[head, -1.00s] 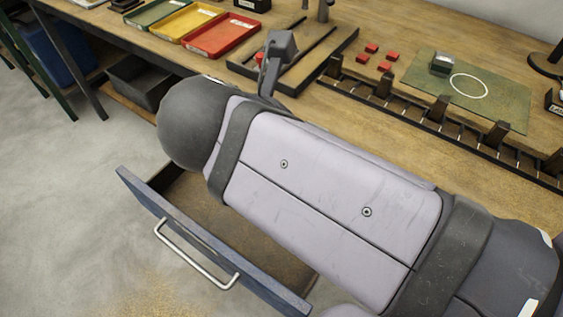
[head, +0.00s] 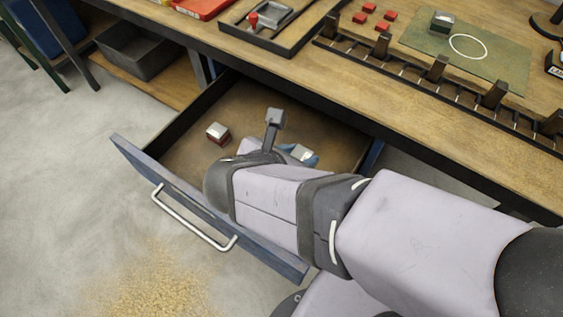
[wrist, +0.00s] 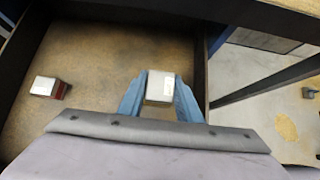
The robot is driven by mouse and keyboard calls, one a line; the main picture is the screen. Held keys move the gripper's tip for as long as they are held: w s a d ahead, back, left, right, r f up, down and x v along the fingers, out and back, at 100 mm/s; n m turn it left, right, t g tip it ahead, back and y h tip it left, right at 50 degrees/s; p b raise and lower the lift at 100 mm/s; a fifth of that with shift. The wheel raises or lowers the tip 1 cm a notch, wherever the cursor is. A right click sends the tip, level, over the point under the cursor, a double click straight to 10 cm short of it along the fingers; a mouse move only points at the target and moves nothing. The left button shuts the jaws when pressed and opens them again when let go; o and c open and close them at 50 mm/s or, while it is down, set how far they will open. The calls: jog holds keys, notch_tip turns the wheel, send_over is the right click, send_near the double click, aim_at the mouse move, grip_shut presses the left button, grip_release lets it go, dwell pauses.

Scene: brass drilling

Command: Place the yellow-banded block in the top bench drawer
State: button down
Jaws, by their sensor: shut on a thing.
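My gripper (wrist: 160,82) has blue fingers shut on a block with a pale metallic top (wrist: 160,88). The held block (head: 302,153) also shows in the head view, inside the outline of the open drawer (head: 270,113), towards its right side.
A red-banded block (head: 218,133) sits in the left part of the drawer. Drawer floor lies clear between it and my gripper. On the bench are a green mat (head: 500,72) with another block (head: 442,21), a dark slotted rack (head: 437,70) and several small red pieces.

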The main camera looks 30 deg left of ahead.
jog(key=shift+f+b, duration=0.95)
jog(key=shift+f, duration=3.45)
jog(key=shift+f, duration=0.2)
jog(key=c, duration=1.3)
grip_release()
jog(key=shift+r, duration=0.1)
jog(key=shift+r, duration=0.2)
jog(key=p+v, duration=0.1)
jog(key=v, duration=1)
jog(key=shift+s+r+p, duration=0.2)
jog(key=shift+s+p, duration=0.15)
jog(key=shift+p, duration=0.05)
